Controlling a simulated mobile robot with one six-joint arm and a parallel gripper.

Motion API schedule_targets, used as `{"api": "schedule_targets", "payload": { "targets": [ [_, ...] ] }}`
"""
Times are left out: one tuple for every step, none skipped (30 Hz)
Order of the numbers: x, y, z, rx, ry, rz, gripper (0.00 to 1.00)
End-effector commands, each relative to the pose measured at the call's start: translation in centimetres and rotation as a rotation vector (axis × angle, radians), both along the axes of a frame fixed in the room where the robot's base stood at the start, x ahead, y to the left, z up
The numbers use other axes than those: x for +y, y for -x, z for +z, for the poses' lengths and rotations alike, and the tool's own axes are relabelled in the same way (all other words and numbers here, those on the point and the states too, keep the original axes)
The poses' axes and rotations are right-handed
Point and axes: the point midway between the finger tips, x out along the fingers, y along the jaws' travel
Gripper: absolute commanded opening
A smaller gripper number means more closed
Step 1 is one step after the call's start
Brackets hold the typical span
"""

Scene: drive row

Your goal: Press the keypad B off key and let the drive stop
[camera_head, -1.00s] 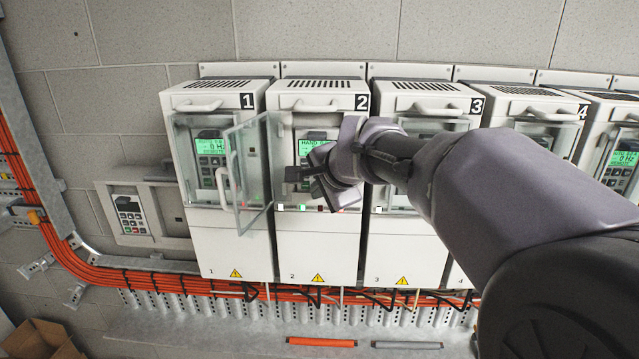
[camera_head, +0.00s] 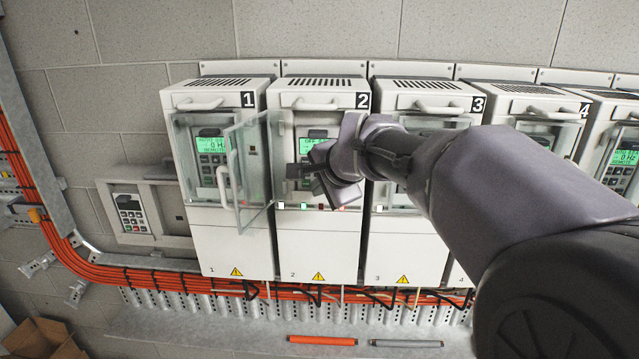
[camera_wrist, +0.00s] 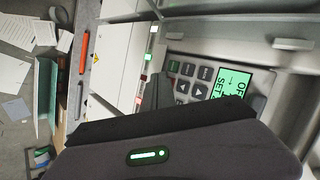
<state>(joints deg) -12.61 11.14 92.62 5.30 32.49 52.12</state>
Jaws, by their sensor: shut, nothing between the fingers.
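Drive 2 (camera_head: 317,248) is a white cabinet in the row, with its clear door (camera_head: 250,170) swung open to the left. In the wrist view the keypad (camera_wrist: 208,74) shows dark keys, a green key (camera_wrist: 173,66) and the lit display (camera_wrist: 234,84). My gripper (camera_head: 293,173) is shut and empty, with its tips at the lower part of this keypad. The tips and the keys under them are hidden in the wrist view, so contact cannot be told. I cannot read a letter B.
Drive 1 (camera_head: 235,243) stands left, partly behind the open door. Drive 3 (camera_head: 404,245) and others stand right, partly behind my arm. A separate keypad (camera_head: 130,214) is on the wall at left. Orange cables (camera_head: 160,280) run below; an orange rod (camera_head: 322,340) lies in front.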

Motion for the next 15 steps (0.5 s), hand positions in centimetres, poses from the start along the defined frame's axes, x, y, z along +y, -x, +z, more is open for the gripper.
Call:
{"api": "schedule_targets", "payload": {
  "targets": [
    [0.0, 0.2, -0.2, 0.0, -0.001, 0.001, 0.0],
    [0.0, 0.4, -0.2, 0.0, -0.001, 0.001, 0.0],
    [0.1, 0.7, -0.2, 0.0, -0.001, 0.001, 0.0],
    [0.1, 0.9, -0.2, 0.0, -0.001, 0.001, 0.0],
    [0.1, 1.0, -0.2, 0.0, -0.001, 0.001, 0.0],
    [0.1, 1.2, -0.2, 0.0, -0.001, 0.001, 0.0],
    [0.1, 1.3, -0.2, 0.0, -0.001, 0.001, 0.0],
    [0.1, 1.3, -0.2, 0.0, -0.001, 0.001, 0.0],
    [0.1, 1.3, -0.1, 0.0, -0.001, 0.001, 0.0],
    [0.1, 1.3, -0.1, 0.0, -0.001, 0.001, 0.0],
    [0.1, 1.3, -0.1, 0.0, -0.001, 0.001, 0.0],
    [0.1, 1.3, -0.1, 0.0, -0.001, 0.001, 0.0],
    [0.1, 1.3, -0.1, 0.0, -0.001, 0.001, 0.0],
    [0.1, 1.3, -0.1, 0.0, -0.001, 0.001, 0.0],
    [0.1, 1.4, -0.1, 0.0, 0.0, 0.0, 0.0]
  ]
}}
